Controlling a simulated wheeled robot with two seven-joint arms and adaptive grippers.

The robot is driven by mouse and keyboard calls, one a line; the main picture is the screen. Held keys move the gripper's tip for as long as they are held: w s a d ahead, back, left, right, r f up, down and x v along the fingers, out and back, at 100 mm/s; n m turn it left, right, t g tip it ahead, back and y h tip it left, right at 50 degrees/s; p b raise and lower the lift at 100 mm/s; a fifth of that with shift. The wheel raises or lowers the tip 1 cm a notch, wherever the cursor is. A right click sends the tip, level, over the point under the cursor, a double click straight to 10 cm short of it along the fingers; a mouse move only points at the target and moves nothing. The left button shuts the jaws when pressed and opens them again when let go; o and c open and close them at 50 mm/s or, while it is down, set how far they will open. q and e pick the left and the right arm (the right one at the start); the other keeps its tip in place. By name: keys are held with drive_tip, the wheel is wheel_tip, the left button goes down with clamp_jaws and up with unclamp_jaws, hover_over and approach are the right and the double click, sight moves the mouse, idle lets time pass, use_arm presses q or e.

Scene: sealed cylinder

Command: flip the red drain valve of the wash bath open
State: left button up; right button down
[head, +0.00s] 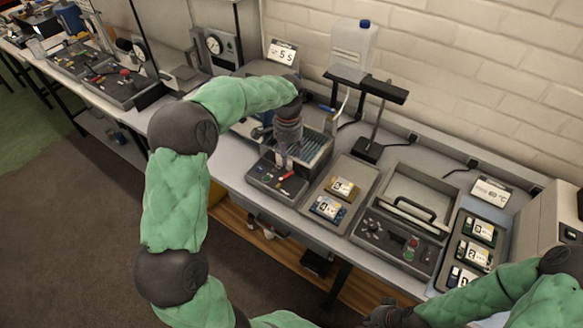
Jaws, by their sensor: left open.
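The wash bath (318,147) is an open grey basin on the bench with a dark control panel (262,181) at its front. The red drain valve (287,176) is a small red lever at the right end of that panel. My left gripper (284,161) points down just above the panel, close to the red valve. It is open; whether a fingertip touches the valve I cannot tell. My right gripper (378,316) is low at the bottom edge, in front of the bench and far from the bath; its fingers are too dark to read.
Right of the bath is a tray (361,178) with labelled packs, then a grey machine with a handled lid (411,210) and another tray (495,225) of packs. A white jug (352,45) stands on a raised shelf behind. A black stand (369,150) rises behind the first tray.

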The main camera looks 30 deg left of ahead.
sight(288, 175)
use_arm(q)
wheel_tip(288, 175, down, 10)
drive_tip(key=shift+s+r+b, duration=0.1)
drive_tip(key=shift+b, duration=0.5)
clamp_jaws()
